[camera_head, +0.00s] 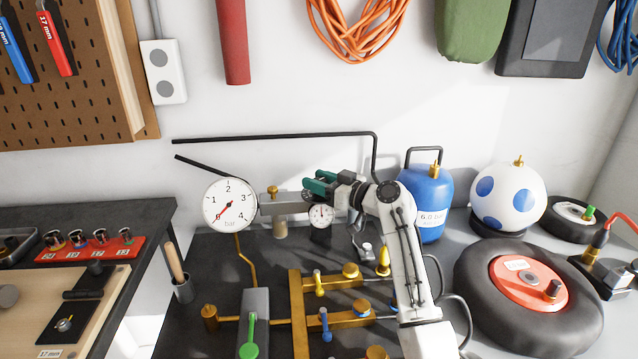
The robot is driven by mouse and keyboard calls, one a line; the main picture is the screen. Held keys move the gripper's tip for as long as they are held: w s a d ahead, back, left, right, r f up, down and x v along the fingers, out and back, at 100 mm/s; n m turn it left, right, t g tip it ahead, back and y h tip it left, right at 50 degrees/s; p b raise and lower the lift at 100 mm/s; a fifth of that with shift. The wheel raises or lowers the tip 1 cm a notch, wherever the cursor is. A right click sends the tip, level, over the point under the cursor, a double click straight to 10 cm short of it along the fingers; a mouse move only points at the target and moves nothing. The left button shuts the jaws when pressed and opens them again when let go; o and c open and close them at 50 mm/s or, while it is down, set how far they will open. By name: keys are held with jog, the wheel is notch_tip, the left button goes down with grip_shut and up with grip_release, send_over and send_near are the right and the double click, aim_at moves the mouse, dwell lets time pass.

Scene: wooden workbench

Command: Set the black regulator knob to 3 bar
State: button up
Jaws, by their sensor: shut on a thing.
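My gripper (312,186), with teal fingers, reaches in from the right and is shut on the black regulator knob (307,196). The knob is mostly hidden by the fingers, so its marking cannot be read. Just below it is a small white-faced gauge (321,215) whose reading is too small to tell. The large round bar gauge (229,206) is to the left, with marks 1 to 4. Its red needle points to the lower left, below 1, near the low end of the scale.
A grey block with a brass fitting (273,193) sits left of my gripper. Brass pipes with valves and a green-handled lever (250,335) stand in front. A blue tank (427,202), a spotted ball (508,197) and a tyre (482,299) are on the right.

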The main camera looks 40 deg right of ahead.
jog(key=o, duration=1)
jog(key=shift+c, duration=0.2)
jog(key=shift+s, duration=0.1)
jog(key=b+v, duration=0.1)
jog(key=v, duration=0.9)
jog(key=shift+s+b, duration=0.3)
jog(key=shift+b, duration=0.1)
jog(key=shift+d, duration=0.1)
